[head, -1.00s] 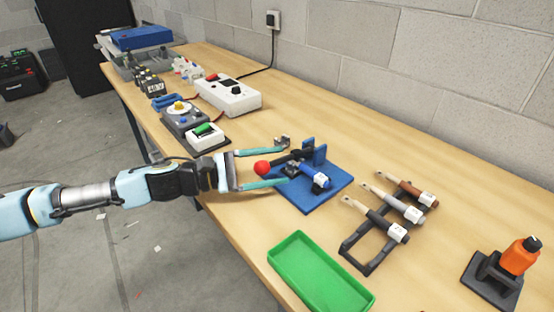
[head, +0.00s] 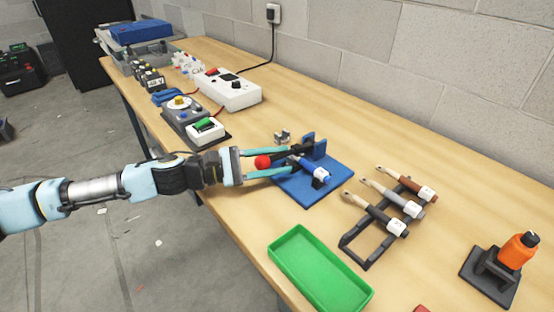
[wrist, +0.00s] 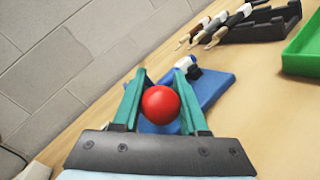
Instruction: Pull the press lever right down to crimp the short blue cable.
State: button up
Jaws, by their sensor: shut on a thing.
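The press is a blue base plate (head: 318,191) with a blue upright block (head: 315,147) and a black lever (head: 298,154) that ends in a red ball knob (head: 263,162). A short blue cable (head: 316,168) with a white tag lies in the press. My gripper (head: 281,161) is at the press's left side, its teal fingers shut on the lever, with the red knob between the fingers near the palm. In the wrist view the red knob (wrist: 161,104) sits between the fingers and hides most of the lever and part of the blue plate (wrist: 211,88).
A green tray (head: 318,271) is at the front. A grey-black box (head: 186,117) and a white power unit (head: 230,93) lie left. A wall bounds the back.

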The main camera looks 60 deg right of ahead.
grip_shut()
dwell(0.7)
jog(key=f+b, duration=0.1)
jog(key=b, duration=0.2)
jog(key=shift+a+f+b, duration=0.1)
jog(key=shift+f+b, duration=0.25)
jog(key=shift+f, duration=0.4)
